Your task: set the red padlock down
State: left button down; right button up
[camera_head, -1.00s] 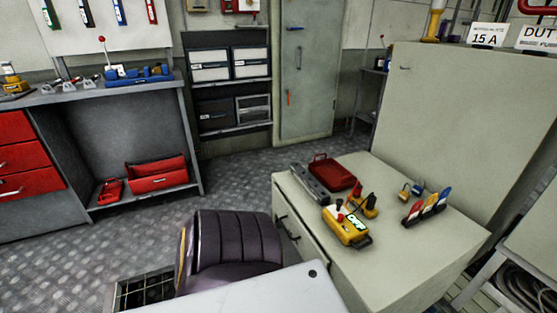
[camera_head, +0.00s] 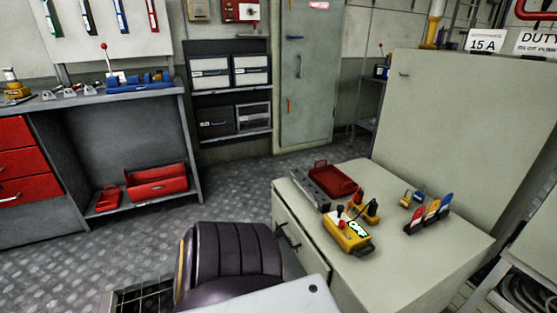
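I cannot make out a red padlock for certain. A small yellow padlock (camera_head: 407,198) and a small blue padlock (camera_head: 418,197) appear to lie on the pale cabinet top (camera_head: 430,255). Red, yellow and blue tags (camera_head: 430,212) stand to their right. Neither of my grippers is in view.
A red tray (camera_head: 334,180) and a grey bar-like case (camera_head: 311,189) lie at the cabinet top's back left. A dark chair (camera_head: 232,255) stands left of the cabinet. A workbench (camera_head: 100,97) with red drawers is at far left. The cabinet top's front right is clear.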

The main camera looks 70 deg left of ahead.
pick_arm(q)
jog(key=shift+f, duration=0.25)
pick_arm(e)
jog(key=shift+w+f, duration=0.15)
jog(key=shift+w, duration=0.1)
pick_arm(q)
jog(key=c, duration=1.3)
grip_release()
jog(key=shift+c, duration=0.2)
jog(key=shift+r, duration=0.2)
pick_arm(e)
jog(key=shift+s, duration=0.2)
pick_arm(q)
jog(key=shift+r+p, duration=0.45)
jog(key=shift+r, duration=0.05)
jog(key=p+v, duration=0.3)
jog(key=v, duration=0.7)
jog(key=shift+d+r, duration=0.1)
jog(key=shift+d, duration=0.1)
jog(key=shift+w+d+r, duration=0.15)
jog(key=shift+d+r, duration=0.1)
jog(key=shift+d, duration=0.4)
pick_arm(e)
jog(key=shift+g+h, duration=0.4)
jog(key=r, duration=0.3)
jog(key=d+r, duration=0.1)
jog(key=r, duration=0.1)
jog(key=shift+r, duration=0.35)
